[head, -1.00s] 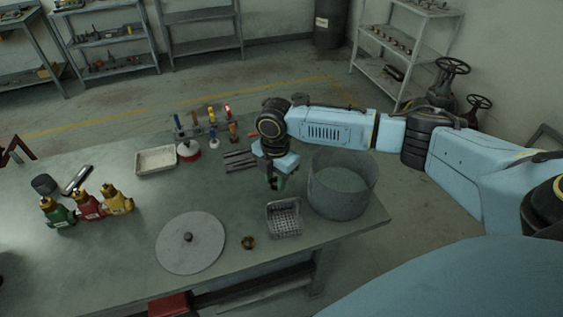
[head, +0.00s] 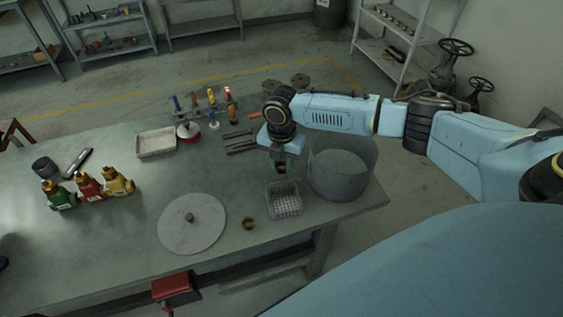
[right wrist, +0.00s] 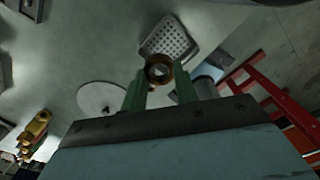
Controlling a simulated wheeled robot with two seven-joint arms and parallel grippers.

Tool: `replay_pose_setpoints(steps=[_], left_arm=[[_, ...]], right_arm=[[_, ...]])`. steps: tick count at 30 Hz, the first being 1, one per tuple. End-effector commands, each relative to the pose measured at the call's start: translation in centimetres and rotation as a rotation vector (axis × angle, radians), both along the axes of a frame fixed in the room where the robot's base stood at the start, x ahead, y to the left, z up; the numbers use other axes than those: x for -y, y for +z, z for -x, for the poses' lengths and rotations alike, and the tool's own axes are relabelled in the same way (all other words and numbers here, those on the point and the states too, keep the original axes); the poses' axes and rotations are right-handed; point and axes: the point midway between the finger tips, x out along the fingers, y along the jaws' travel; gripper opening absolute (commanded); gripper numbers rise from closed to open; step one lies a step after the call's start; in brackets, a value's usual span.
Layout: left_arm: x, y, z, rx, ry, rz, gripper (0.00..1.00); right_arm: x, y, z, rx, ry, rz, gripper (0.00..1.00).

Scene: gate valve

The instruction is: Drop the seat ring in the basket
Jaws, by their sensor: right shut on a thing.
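The basket (head: 284,203) is a small grey wire-mesh basket near the table's front right edge; it also shows in the right wrist view (right wrist: 170,42). My right gripper (head: 281,171) is just behind and above the basket in the head view. Its green fingers (right wrist: 160,84) are shut on a brass ring, the seat ring (right wrist: 160,69), which is held clear of the table. In the right wrist view the ring overlaps the near edge of the basket, whose inside looks empty. My left gripper is not in view.
A large grey open drum (head: 340,178) stands close to the basket's right. A round grey plate with a knob (head: 192,226) and a small brass part (head: 249,223) lie to its left. A shallow tray (head: 156,142) and several coloured bottles (head: 90,187) stand further left.

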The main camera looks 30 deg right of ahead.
Motion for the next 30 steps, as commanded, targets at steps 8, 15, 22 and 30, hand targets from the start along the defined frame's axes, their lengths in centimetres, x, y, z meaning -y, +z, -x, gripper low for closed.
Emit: replay_pose_setpoints(steps=[8, 15, 22, 30], left_arm=[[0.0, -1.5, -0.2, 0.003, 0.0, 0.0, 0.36], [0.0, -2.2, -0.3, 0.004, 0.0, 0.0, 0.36], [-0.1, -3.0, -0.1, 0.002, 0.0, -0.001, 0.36], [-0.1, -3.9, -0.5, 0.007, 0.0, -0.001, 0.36]], right_arm=[[0.0, -1.6, 0.0, 0.0, -0.001, 0.0, 0.07], [0.0, -3.1, 0.0, -0.001, -0.001, -0.001, 0.07], [-0.1, -4.9, 0.2, -0.006, 0.001, -0.001, 0.07], [0.0, -6.3, 0.1, -0.002, -0.001, -0.001, 0.07]])
